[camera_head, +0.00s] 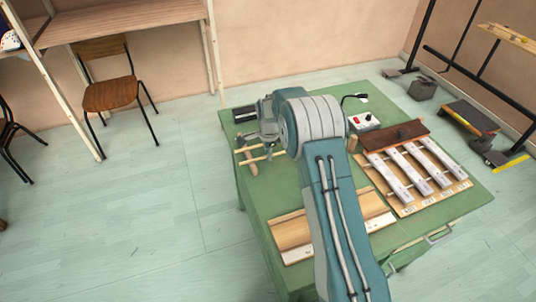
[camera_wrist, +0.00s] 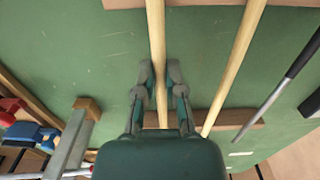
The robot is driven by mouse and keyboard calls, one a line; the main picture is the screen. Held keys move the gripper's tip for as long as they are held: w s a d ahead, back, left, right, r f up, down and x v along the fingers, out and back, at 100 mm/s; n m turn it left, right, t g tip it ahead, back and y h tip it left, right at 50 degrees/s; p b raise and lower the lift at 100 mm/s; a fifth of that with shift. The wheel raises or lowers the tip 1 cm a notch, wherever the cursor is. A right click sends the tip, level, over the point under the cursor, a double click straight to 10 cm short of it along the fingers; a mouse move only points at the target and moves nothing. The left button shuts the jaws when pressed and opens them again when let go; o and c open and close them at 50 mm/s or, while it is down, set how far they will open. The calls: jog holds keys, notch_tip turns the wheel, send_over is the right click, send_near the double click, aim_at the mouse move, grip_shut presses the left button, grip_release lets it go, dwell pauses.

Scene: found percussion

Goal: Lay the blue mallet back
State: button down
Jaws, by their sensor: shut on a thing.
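In the wrist view my gripper (camera_wrist: 160,75) is shut on a pale wooden stick (camera_wrist: 156,35), with one finger on each side. The stick runs up across a brown rest bar (camera_wrist: 205,3); I cannot tell if it touches the bar. Its near end is hidden behind my gripper, so no blue head shows on it. A second pale stick (camera_wrist: 236,65) slants beside it on the right, across the upper bar and a lower rest bar (camera_wrist: 225,118). In the head view my gripper (camera_head: 264,138) is over the green table's far left part, by the pale sticks (camera_head: 250,149).
The green table (camera_head: 235,125) also holds a bar instrument (camera_head: 413,170), a wooden trough-like piece (camera_head: 292,232) and a white box with a red switch (camera_head: 363,122). In the wrist view, red (camera_wrist: 12,104) and blue (camera_wrist: 28,132) things show at left and a dark rod (camera_wrist: 280,88) at right.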

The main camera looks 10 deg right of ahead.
jog(key=shift+f, duration=0.25)
jog(key=c, duration=0.7)
grip_release()
jog(key=shift+o, duration=0.2)
notch_tip(320, 180, up, 12)
jog(key=shift+w, duration=0.15)
jog(key=shift+d+f, duration=0.1)
